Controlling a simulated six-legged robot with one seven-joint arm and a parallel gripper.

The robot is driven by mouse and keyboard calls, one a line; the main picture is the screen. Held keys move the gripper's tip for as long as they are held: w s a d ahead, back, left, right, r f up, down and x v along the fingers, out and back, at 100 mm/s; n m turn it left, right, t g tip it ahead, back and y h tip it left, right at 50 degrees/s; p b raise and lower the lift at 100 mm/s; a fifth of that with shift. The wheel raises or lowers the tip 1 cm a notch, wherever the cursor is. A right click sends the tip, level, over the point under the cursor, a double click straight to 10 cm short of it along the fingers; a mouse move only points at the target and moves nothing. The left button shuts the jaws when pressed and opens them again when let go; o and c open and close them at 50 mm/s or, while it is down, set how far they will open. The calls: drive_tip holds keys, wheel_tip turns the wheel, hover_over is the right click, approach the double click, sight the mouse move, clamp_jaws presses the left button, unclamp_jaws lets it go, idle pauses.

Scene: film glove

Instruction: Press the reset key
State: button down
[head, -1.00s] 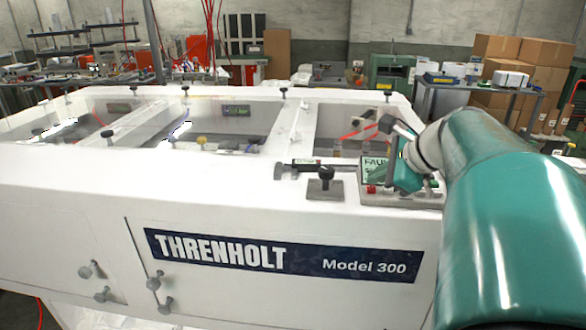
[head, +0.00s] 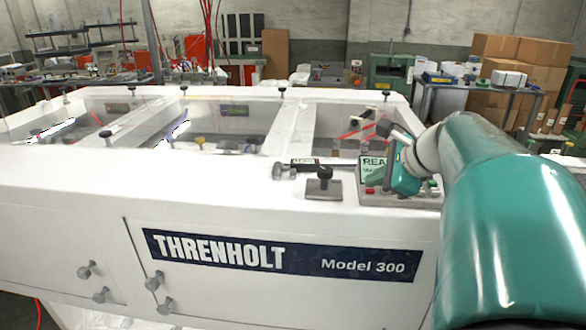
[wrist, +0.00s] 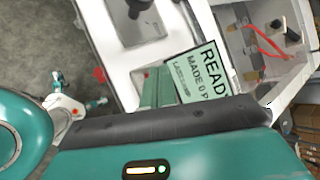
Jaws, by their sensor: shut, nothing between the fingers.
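The control panel (head: 400,198) sits on the right end of the white machine's top. Its display (head: 372,168) reads READY in part, and it also shows in the wrist view (wrist: 206,72) with "READY" and "MADE 0 P". A red button (head: 370,190) is at the panel's front left and appears in the wrist view (wrist: 99,75). My gripper (head: 398,180) is shut and empty, low over the panel beside the display. Its fingers (wrist: 154,88) show in the wrist view. I cannot make out the reset key's label, and contact with a key is hidden.
A dark knob on a plate (head: 324,184) stands left of the panel. Open bays (head: 225,125) with fittings lie behind it. A red cable (wrist: 262,40) runs in the bay near the display.

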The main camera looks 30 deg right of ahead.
sight(374, 190)
idle(0.3)
drive_tip(key=shift+r, duration=0.85)
drive_tip(key=shift+r, duration=2.5)
drive_tip(key=s+a+f+n+g, duration=0.1)
drive_tip(key=s+a+f+n, duration=0.2)
drive_tip(key=a+f+n, duration=0.3)
drive_tip(key=s+a+f+n+g, duration=0.1)
drive_tip(key=s+a+f+n, duration=0.2)
drive_tip(key=a+f+n, duration=0.3)
drive_tip(key=s+a+f+n+g+h, duration=0.1)
drive_tip(key=s+a+f+n, duration=0.2)
drive_tip(key=a+n, duration=1)
wheel_tip(374, 190, down, 3)
drive_tip(key=shift+s+a+n+g, duration=0.25)
drive_tip(key=shift+a+n+g, duration=0.05)
drive_tip(key=shift+a, duration=0.8)
